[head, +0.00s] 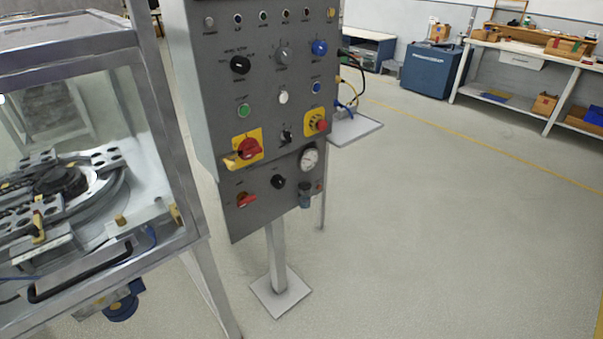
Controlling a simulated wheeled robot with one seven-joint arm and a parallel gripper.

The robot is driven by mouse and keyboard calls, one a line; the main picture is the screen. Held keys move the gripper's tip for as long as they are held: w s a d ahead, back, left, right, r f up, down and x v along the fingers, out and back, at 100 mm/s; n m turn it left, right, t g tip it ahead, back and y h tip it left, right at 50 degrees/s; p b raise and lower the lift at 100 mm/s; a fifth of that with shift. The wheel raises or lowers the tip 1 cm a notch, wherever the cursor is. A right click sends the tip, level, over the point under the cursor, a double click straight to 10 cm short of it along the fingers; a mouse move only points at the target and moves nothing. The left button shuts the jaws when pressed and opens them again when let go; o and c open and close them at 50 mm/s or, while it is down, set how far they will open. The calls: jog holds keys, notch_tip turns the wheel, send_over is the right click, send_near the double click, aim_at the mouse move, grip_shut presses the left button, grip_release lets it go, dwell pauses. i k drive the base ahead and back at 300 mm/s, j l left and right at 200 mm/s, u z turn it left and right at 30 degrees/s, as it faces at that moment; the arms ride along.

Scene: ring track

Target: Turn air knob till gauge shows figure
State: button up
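A grey control panel (268,133) stands on a post in the middle of the head view. A round white-faced gauge (309,159) sits at its lower right; its needle and figures are too small to read. A small black knob (278,181) is left of and below the gauge. A dark blue-grey fitting (305,195) sits just under the gauge. The labels are too small to read, so I cannot tell for sure which is the air knob. My gripper is not in view.
The panel also bears a red rotary switch (249,149) on yellow, a red button (318,123) and a red-handled switch (246,200). A glazed machine enclosure (178,195) stands close on the left. The post's foot plate (281,292) is on the floor. Open floor lies right.

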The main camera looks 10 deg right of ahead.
aim_at(278, 182)
jog(key=i+l, duration=0.15)
jog(key=i, duration=0.4)
jog(key=i+l+z, duration=0.15)
jog(key=i, duration=0.4)
